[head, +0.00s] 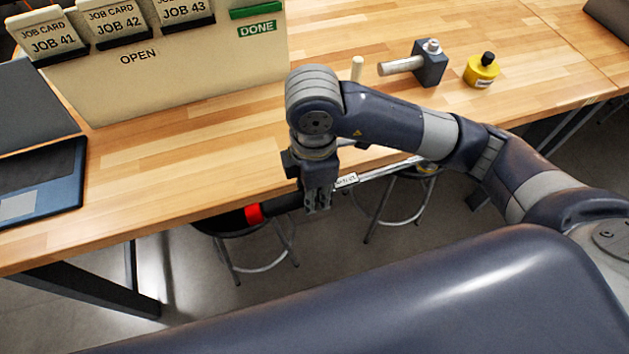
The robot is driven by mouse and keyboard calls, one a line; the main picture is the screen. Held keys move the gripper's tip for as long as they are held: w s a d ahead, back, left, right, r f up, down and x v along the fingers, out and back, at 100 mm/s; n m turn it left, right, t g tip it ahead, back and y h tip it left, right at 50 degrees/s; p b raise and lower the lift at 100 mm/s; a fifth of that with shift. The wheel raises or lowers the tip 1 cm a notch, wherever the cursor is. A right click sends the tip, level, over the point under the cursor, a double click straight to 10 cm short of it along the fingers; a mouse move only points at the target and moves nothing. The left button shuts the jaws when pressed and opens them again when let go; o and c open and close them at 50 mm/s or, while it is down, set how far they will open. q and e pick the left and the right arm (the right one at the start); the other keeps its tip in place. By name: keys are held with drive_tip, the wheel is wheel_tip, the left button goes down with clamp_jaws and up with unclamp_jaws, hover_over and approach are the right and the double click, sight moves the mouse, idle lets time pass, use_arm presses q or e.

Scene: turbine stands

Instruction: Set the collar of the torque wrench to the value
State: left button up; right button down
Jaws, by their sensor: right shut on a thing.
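The torque wrench has a silver shaft (382,171), a black handle, a red ring (254,214) on the handle and a small white marked label (346,181). My right gripper (317,208) is shut on the wrench between the label and the red ring. It holds the wrench roughly level, off the table's front edge. The marks on the label are too small to read. My left gripper is not in view.
The wooden table (190,165) carries a job card board (185,65), a laptop (40,185), a grey block with a light rod (430,62) and a yellow container (481,71). A wooden peg (357,68) stands behind my arm. Stools (255,250) stand below the front edge.

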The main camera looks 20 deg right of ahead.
drive_tip(key=c, duration=2.1)
unclamp_jaws()
clamp_jaws()
wheel_tip(320, 180, up, 12)
drive_tip(key=p, duration=1)
drive_tip(key=shift+p, duration=0.4)
